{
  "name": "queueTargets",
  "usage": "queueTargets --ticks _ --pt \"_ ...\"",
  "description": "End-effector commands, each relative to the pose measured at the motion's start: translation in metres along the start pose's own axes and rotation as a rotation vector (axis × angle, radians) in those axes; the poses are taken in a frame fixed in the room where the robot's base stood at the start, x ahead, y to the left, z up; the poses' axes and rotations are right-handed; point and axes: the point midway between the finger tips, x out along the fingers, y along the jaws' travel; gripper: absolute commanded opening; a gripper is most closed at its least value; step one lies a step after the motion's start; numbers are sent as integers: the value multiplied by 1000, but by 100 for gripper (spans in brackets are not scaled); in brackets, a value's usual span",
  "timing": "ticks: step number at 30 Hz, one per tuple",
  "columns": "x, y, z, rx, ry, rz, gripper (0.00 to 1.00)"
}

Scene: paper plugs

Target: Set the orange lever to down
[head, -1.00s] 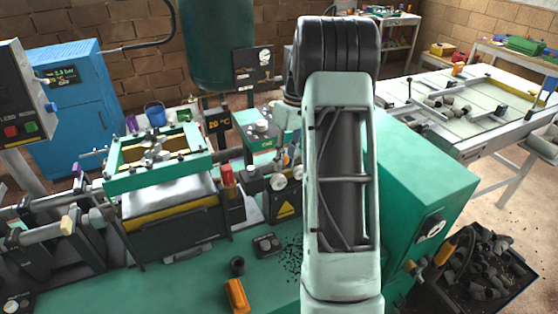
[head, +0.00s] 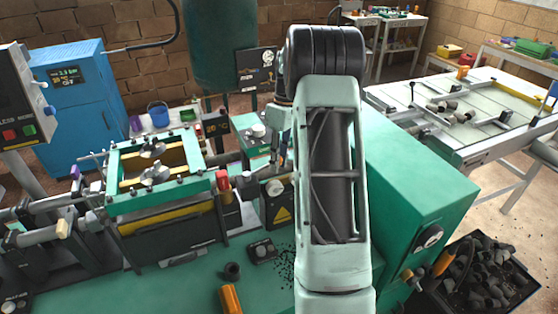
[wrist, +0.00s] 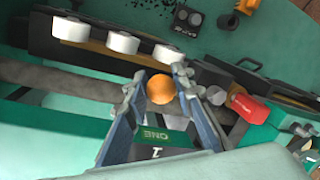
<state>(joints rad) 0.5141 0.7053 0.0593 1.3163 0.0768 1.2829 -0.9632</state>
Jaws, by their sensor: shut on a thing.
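The orange lever shows in the wrist view as a round orange knob (wrist: 160,90) between my fingertips. My gripper (wrist: 160,86) is shut on this knob, one finger on each side. The lever's shaft is hidden behind the knob and fingers, so its angle cannot be told. In the head view my arm comes down in the middle, and its far end is near the small green box (head: 257,143). The fingers and the knob cannot be made out there.
A red handle (wrist: 248,105) stands just right of my fingers in the wrist view. White knobs (wrist: 122,42) line a dark panel close by. The green framed press (head: 155,175) is left of my arm, and a large green cabinet (head: 420,180) is close on its right.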

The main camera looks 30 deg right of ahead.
Motion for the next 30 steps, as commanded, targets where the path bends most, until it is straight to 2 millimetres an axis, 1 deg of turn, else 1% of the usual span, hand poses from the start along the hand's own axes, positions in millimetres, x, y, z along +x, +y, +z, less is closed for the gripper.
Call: queueTargets --ticks 1,5,6,10,19,22,26,30 --pt "-5 0 -8 -7 18 12 0" --pt "-5 0 -8 -8 18 12 0" --pt "-5 0 -9 -8 19 12 26" --pt "-5 0 -8 -7 18 10 40" --pt "-3 0 -5 -5 10 6 41" --pt "-6 0 -5 -4 10 6 41" --pt "-23 0 -4 -4 10 8 41" --pt "-53 0 -5 -5 12 9 41"
